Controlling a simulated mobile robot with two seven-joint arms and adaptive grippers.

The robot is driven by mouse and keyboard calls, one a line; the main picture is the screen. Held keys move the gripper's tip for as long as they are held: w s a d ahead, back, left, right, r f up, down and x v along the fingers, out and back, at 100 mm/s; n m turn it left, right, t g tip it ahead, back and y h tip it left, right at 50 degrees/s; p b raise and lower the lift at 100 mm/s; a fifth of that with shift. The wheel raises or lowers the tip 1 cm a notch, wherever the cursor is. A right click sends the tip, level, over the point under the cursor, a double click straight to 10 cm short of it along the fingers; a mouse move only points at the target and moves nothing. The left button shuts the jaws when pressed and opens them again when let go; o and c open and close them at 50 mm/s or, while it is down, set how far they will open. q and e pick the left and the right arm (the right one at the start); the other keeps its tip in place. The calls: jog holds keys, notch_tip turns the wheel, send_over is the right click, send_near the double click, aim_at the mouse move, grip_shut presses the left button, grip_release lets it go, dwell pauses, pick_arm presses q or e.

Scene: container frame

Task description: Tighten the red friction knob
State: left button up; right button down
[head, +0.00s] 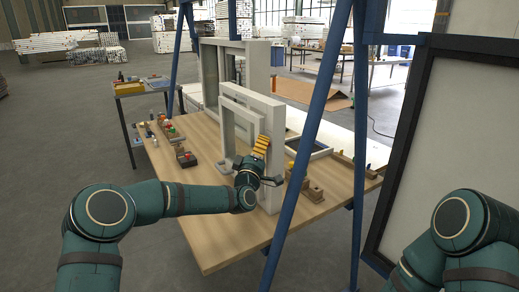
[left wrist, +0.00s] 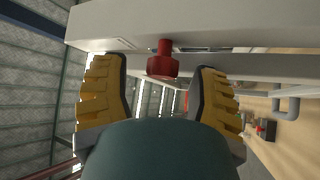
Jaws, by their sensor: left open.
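The red friction knob (left wrist: 163,67) shows in the left wrist view, on a short red stem that meets the pale window frame (left wrist: 100,28). My left gripper (left wrist: 165,88) is open, with one yellow ribbed finger to the left of the knob and one to the right. Neither finger visibly touches it. In the head view my left gripper (head: 261,150) is at the upright of the white window frame (head: 276,119), which stands on the wooden table. The knob cannot be made out in the head view. My right gripper is out of view; only part of my right arm shows at the lower right.
The wooden table (head: 226,239) carries small blocks and parts at its left edge. Wooden blocks (head: 312,190) lie right of the frame. Blue posts (head: 314,124) rise around the table, and a dark-framed panel (head: 455,135) stands at the right.

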pick_arm(q)
jog(key=shift+s+f, duration=0.1)
jog(key=v, duration=1.1)
jog(key=shift+s, duration=0.4)
jog(key=shift+a+f, duration=0.1)
jog(key=shift+f, duration=0.05)
